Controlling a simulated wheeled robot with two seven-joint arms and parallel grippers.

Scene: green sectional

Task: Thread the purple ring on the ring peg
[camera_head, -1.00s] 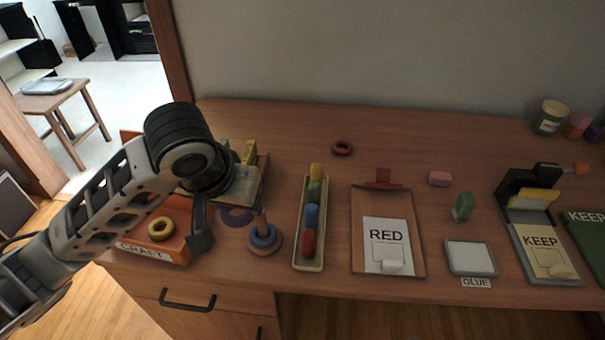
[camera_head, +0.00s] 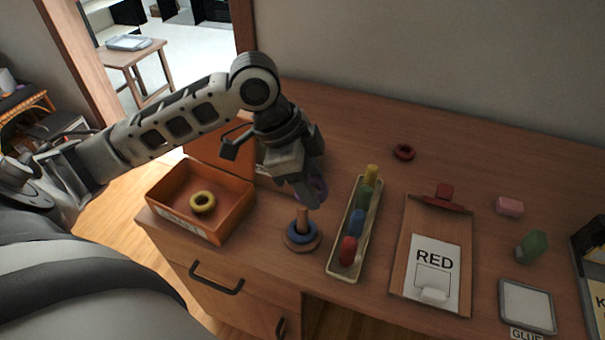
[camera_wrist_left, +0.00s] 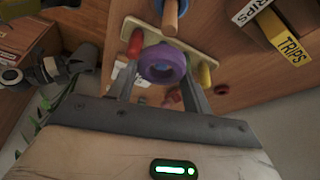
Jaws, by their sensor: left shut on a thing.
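The purple ring (camera_head: 320,188) is held between the fingers of my left gripper (camera_head: 308,194), just above and slightly right of the ring peg in the head view. In the left wrist view, the purple ring (camera_wrist_left: 163,52) sits between the two fingers with its hole visible. The ring peg (camera_head: 302,216) is a wooden post on a round base, standing upright with a blue ring (camera_head: 301,233) around its foot. The peg (camera_wrist_left: 170,17) also shows beyond the purple ring in the wrist view. The purple ring is apart from the peg. My right gripper is out of view.
An orange box (camera_head: 232,217) with a yellow ring (camera_head: 202,202) inside stands left of the peg. A tray (camera_head: 335,266) of coloured pieces lies close right. A clipboard (camera_head: 404,270) and a dark red ring (camera_head: 404,152) are farther right. The table's front edge is near the peg.

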